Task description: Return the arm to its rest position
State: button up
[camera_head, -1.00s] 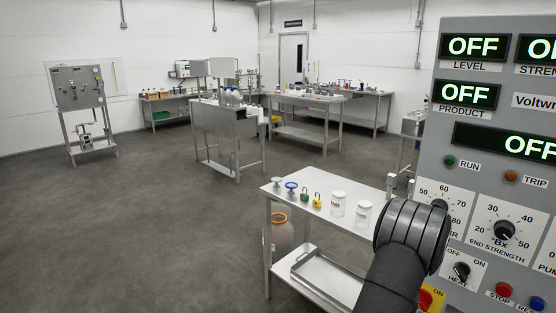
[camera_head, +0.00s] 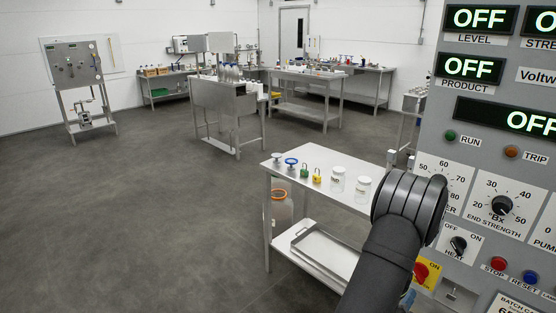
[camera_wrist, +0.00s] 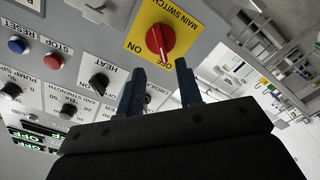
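My gripper (camera_wrist: 160,67) shows in the wrist view with its two dark blue fingers apart and nothing between them. Just beyond the fingertips is the main switch (camera_wrist: 160,40), a red knob on a yellow plate, with no clear contact. In the head view my dark arm rises in front of the control panel (camera_head: 470,150). The main switch (camera_head: 422,273) shows there low on the panel, partly behind the arm. The gripper is mostly hidden behind the arm, with only a bit of blue at its right edge.
A steel table (camera_head: 350,197) with jars, padlocks and blue-topped items stands behind my arm, left of the panel. A tray (camera_head: 320,250) lies on its lower shelf. More benches stand far back. The floor (camera_head: 130,220) at left is clear.

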jog(key=w+d+m, duration=0.6)
jog(key=m, duration=0.2)
jog(key=shift+w+m, duration=0.15)
jog(key=shift+m, duration=0.25)
dwell(0.4)
jog(key=shift+f, duration=0.1)
jog(key=o, duration=1)
jog(key=shift+o, duration=0.2)
jog(key=s+a+m, duration=0.4)
jog(key=s+a, duration=0.1)
jog(key=shift+s+a+f+m, duration=0.25)
jog(key=shift+a+f+m, duration=0.1)
jog(key=shift+a+m, duration=0.05)
jog(key=s+a+r+m, duration=0.1)
jog(key=s+a+m, duration=0.4)
jog(key=s+a, duration=0.1)
jog(key=x, duration=1.7)
jog(key=shift+d, duration=0.4)
